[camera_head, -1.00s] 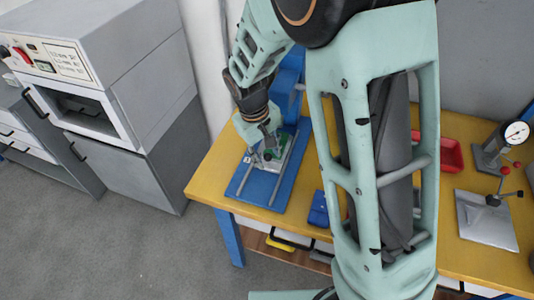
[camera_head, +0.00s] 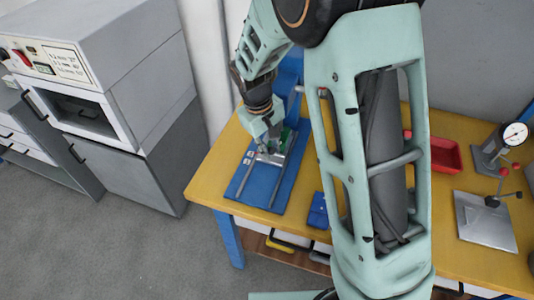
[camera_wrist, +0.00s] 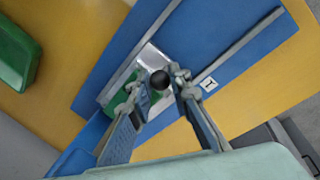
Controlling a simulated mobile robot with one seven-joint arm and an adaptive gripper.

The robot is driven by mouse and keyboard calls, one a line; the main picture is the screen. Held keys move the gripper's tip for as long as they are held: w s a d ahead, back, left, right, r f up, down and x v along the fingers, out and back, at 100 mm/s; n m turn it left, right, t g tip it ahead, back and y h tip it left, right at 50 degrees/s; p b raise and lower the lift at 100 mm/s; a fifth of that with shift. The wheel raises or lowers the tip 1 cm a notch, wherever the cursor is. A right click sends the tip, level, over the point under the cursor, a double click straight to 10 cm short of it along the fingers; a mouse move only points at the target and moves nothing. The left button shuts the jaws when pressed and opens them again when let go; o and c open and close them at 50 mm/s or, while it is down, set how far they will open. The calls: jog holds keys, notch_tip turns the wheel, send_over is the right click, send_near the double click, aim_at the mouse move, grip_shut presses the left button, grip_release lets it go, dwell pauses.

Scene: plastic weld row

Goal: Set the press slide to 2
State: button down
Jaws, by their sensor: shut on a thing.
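The press slide is a silver plate with green parts (camera_wrist: 152,68) and a black ball knob (camera_wrist: 160,80). It sits between two rails on a blue base (camera_wrist: 222,62). My gripper (camera_wrist: 161,77) is shut on the knob, with a fingertip on either side of it. In the head view my gripper (camera_head: 268,150) is low over the base (camera_head: 257,188) and hides the knob and most of the plate. A small white label with a dark mark (camera_wrist: 208,84) is on the base beside the fingertips; I cannot read it surely.
The base stands on a yellow-topped bench (camera_head: 213,170). A small blue bin (camera_head: 318,209) and a red tray (camera_head: 440,153) lie to the right, partly behind my arm. A dial gauge stand (camera_head: 490,155) is at far right. A grey oven cabinet (camera_head: 150,60) stands left.

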jog(key=shift+w+r, duration=0.1)
jog(key=shift+w, duration=0.2)
jog(key=c, duration=1.8)
grip_release()
jog(key=shift+d, duration=0.1)
notch_tip(320, 180, up, 12)
jog(key=s+a, duration=0.1)
jog(key=a, duration=0.1)
jog(key=shift+s, duration=0.25)
